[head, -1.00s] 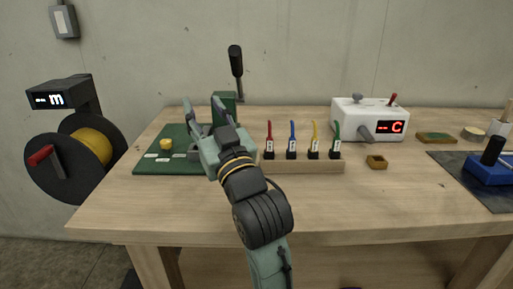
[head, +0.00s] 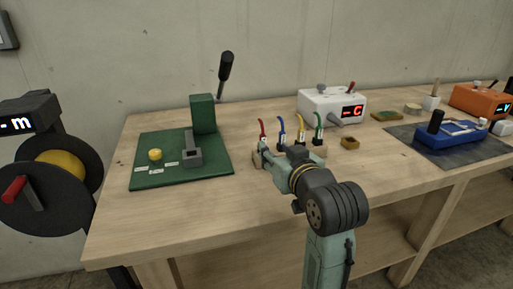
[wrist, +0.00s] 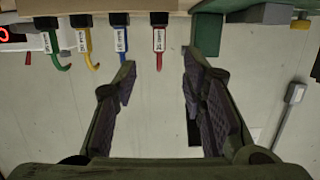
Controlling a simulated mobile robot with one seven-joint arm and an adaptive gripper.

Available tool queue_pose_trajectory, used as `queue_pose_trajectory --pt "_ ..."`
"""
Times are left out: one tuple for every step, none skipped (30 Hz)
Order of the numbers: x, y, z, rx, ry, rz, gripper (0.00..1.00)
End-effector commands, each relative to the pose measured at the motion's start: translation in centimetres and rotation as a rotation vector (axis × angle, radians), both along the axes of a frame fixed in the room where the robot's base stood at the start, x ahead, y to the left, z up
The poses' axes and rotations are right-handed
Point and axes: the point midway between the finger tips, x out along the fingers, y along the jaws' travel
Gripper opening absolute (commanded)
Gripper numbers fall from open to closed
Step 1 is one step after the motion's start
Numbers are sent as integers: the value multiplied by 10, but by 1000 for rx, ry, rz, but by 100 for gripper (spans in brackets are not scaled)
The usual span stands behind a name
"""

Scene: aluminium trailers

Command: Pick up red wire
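The red wire (head: 262,129) stands upright at the left end of the row in the wooden rack. In the wrist view, which is upside down, the red wire (wrist: 159,47) has a white label and a dark base. My gripper (head: 267,152) is in front of the rack's left part in the head view and hides much of it. In the wrist view my gripper (wrist: 157,68) is open and empty. The red wire lines up with the gap between its two fingers, with its hooked tip near fingertip level. I cannot tell the exact distance.
Blue (head: 282,129), yellow (head: 301,130) and green wires (head: 319,128) stand to the right of the red one. A green board (head: 205,172) with a lever press lies left. A white device (head: 325,105) stands behind. The front left tabletop is clear.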

Motion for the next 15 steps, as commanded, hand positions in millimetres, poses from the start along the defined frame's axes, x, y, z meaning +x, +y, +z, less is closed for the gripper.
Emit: queue_pose_trajectory --pt "3 -1 -1 0 5 -1 38" --pt "6 0 -2 0 6 0 38" --pt "11 2 -2 1 8 0 38" --pt "15 4 -4 0 9 0 38" --pt "20 5 -4 1 8 -1 38" --pt "26 8 -6 0 9 0 38" --pt "31 9 -6 1 8 -1 38" --pt "35 10 -7 1 8 -1 38" --pt "40 12 -8 1 7 -1 38" --pt "44 13 -9 0 6 0 38" --pt "46 14 -10 0 6 0 38" --pt "49 15 -11 -1 5 0 38" --pt "50 16 -11 -1 5 -1 38" --pt "52 16 -11 -1 5 -1 38" --pt "55 17 -11 0 6 -1 38"
